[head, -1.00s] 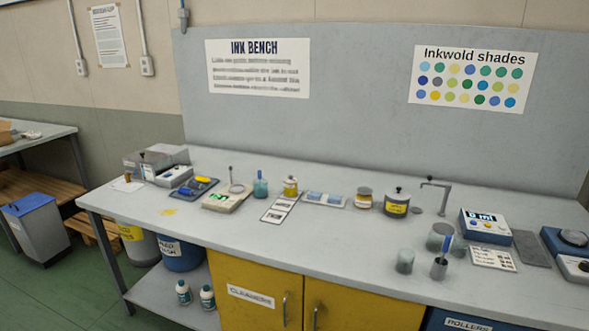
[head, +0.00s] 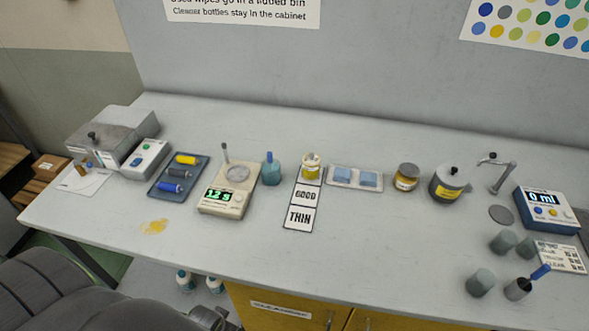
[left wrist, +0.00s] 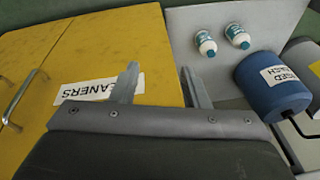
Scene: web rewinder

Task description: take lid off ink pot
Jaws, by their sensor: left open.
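A dark grey pot (head: 447,192) with a yellow label stands upright toward the right rear of the bench in the head view. Its lid (head: 454,173), with a black knob, sits on top. A smaller jar (head: 406,178) with a yellow label and a brownish lid stands left of it; I cannot tell for certain which is the ink pot. My left gripper (left wrist: 159,68) is open and empty in the left wrist view, in front of the yellow cabinet, far from both. My right gripper is in no view.
The grey bench (head: 370,250) has clear room along its front middle. A bent metal tap (head: 500,170) and blue dispenser (head: 545,213) stand right of the pot. Grey cups (head: 481,283) are at front right. A scale (head: 226,200) and roller tray (head: 178,177) are left.

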